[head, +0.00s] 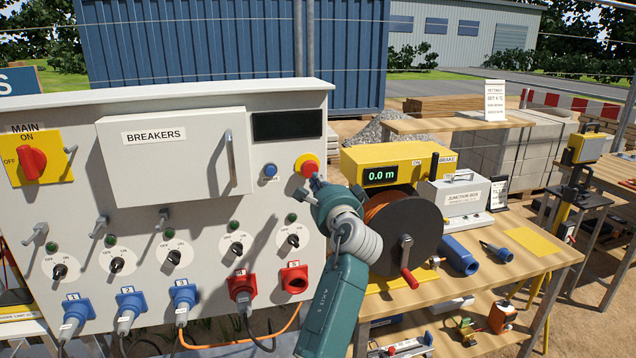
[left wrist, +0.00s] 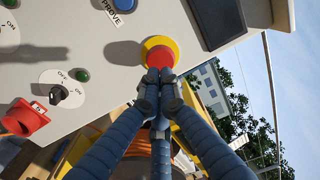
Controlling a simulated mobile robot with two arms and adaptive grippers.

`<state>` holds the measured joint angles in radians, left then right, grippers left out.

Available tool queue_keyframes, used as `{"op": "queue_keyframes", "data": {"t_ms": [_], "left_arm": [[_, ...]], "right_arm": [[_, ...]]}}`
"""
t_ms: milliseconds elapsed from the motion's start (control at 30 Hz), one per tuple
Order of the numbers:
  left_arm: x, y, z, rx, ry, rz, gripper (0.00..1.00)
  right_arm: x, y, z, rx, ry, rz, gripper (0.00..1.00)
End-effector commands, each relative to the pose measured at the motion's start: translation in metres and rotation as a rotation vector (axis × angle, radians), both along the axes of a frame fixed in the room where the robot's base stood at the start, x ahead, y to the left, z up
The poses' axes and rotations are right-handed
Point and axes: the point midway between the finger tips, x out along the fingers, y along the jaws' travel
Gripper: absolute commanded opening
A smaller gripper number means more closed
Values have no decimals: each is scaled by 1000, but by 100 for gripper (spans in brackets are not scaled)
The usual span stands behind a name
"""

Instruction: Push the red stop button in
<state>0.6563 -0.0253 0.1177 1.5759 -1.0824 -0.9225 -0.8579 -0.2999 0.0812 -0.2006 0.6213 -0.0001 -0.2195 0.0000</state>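The red stop button (head: 309,167) sits in a yellow collar at the right side of the grey panel (head: 215,210). In the left wrist view the red button (left wrist: 158,58) and its yellow collar (left wrist: 150,44) show just beyond my fingertips. My left gripper (head: 317,181) is at the button's lower right in the head view. In the left wrist view my left gripper (left wrist: 160,76) has its fingers drawn together with nothing held, tips overlapping the button's near edge. I cannot tell whether they touch it or how far in it is. My right gripper is not in view.
A blue button (head: 270,170) is left of the stop button, below a dark display (head: 287,125). Rotary switches and plugs fill the panel's lower part.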

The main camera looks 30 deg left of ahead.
Motion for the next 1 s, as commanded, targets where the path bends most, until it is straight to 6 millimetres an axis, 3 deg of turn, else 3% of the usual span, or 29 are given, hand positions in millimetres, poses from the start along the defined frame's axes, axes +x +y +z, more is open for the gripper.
{"op": "queue_keyframes", "data": {"t_ms": [100, 233, 533, 1000], "left_arm": [[-11, -16, -4, -1, -4, -4, 0], [-23, -30, -4, 0, -4, -4, 0], [-54, -66, -4, -1, -3, -4, 0], [-63, -75, -1, 0, -1, -3, 0]], "right_arm": [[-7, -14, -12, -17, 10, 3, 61], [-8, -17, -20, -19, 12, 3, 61], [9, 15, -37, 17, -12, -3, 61], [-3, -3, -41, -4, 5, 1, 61]]}}
